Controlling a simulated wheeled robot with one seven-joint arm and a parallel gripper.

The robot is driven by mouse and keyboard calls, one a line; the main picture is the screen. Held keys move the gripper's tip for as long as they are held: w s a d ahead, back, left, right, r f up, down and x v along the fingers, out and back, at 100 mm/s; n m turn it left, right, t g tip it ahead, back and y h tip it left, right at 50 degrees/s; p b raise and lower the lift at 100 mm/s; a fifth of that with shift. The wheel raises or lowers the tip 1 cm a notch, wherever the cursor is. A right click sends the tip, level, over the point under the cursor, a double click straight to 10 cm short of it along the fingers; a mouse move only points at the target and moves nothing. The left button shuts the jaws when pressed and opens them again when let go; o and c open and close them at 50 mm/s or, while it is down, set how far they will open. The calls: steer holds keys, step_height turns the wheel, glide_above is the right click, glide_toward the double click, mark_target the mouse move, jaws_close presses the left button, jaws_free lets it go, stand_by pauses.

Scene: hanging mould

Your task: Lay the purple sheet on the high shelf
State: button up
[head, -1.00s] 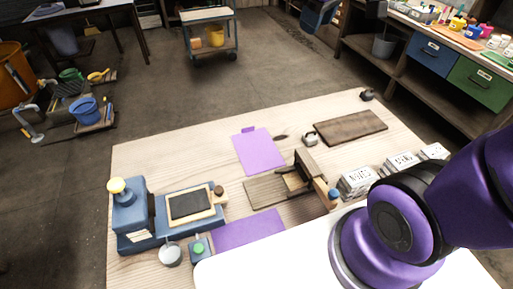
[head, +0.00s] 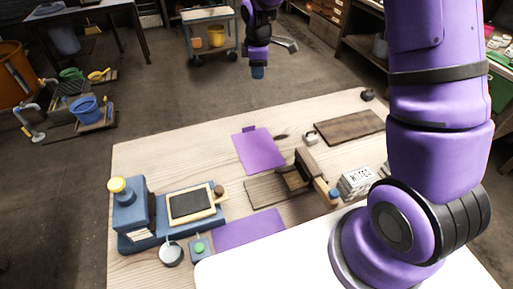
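A flat purple sheet (head: 259,151) with a small tab at its far edge lies on the wooden table. A second flat purple piece (head: 248,229) lies nearer, close to the table's front; I cannot tell from the picture which is the task's sheet. My gripper (head: 258,73) hangs from my arm at the top middle, beyond the table's far edge and apart from both purple pieces. Its fingers are too small and dark to read. I cannot make out which thing is the high shelf.
A blue machine (head: 137,224) with a yellow knob stands at the table's left. A wooden stand (head: 313,177) and white lettered blocks (head: 356,180) are right of centre. A dark board (head: 350,127) lies at the back right. A trolley (head: 208,22) stands on the floor behind.

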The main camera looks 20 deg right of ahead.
steer(key=w+a+f+n+g, duration=0.1)
steer(key=w+f+n, duration=0.1)
steer(key=f, duration=0.6)
steer(key=w+a+f+n, duration=0.1)
steer(key=w+f+n, duration=0.1)
steer(key=f, duration=0.6)
glide_above(248, 127)
steer(key=f, duration=0.5)
steer(key=shift+w+d+f, duration=0.2)
steer(key=shift+w+f, duration=0.15)
steer(key=shift+f, duration=0.05)
steer(key=shift+s+f, duration=0.2)
steer(key=shift+f, duration=2.5)
steer(key=shift+a, duration=0.1)
jaws_close()
